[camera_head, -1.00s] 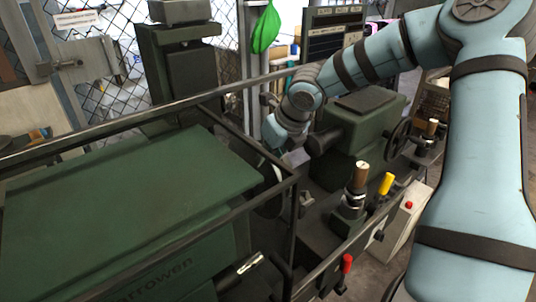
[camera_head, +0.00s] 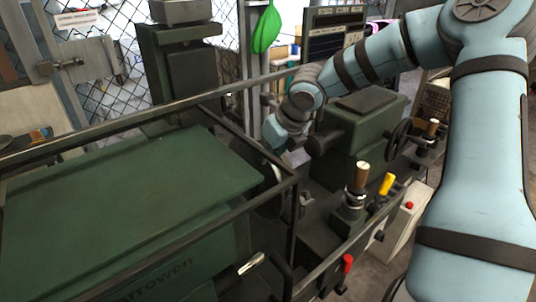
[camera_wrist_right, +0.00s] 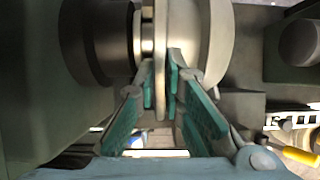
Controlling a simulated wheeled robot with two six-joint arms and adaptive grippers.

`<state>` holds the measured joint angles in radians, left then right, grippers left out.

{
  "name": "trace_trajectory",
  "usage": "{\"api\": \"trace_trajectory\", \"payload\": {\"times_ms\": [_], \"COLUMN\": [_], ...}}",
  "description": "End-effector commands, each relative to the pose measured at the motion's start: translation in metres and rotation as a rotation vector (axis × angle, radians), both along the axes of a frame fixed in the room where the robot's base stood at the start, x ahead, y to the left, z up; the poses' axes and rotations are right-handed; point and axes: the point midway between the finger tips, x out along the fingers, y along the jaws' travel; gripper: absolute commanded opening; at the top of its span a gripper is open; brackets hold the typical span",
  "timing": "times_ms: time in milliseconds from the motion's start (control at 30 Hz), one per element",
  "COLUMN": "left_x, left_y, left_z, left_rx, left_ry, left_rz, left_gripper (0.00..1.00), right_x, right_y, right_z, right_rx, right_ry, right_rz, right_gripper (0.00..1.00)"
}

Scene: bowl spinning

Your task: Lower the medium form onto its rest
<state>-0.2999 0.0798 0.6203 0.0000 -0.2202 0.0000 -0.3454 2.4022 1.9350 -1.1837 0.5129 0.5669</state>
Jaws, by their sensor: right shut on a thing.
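In the right wrist view, my right gripper (camera_wrist_right: 162,82) has its teal fingers closed on the thin rim of a pale, rounded form (camera_wrist_right: 207,40). The form sits close beside a dark round spindle part (camera_wrist_right: 98,40), with a light metal collar (camera_wrist_right: 147,35) between them. I cannot tell whether the form touches the collar. In the head view, my right arm reaches from the right down into the lathe, and its fingertips are largely hidden there. The form and its rest cannot be made out clearly in the head view. My left gripper is not in view.
The green lathe headstock (camera_head: 120,200) fills the left, with a dark rail frame (camera_head: 292,215) in front of the work area. The green tailstock (camera_head: 360,130) with its handwheel (camera_head: 398,138) stands right. A wooden-handled post (camera_head: 360,178) and yellow lever (camera_head: 386,184) rise nearby.

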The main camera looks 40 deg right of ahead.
Motion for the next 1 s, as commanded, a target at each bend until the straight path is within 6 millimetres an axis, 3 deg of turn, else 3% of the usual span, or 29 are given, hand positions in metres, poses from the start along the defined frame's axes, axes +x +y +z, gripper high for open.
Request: {"api": "trace_trajectory", "payload": {"times_ms": [1000], "left_x": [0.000], "left_y": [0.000], "left_z": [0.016], "left_rx": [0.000], "left_ry": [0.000], "left_rz": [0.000], "left_gripper": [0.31], "right_x": [0.001], "right_y": [0.000], "right_z": [0.032], "right_rx": [0.000], "right_ry": [-0.004], "right_rz": [0.000], "right_gripper": [0.00]}}
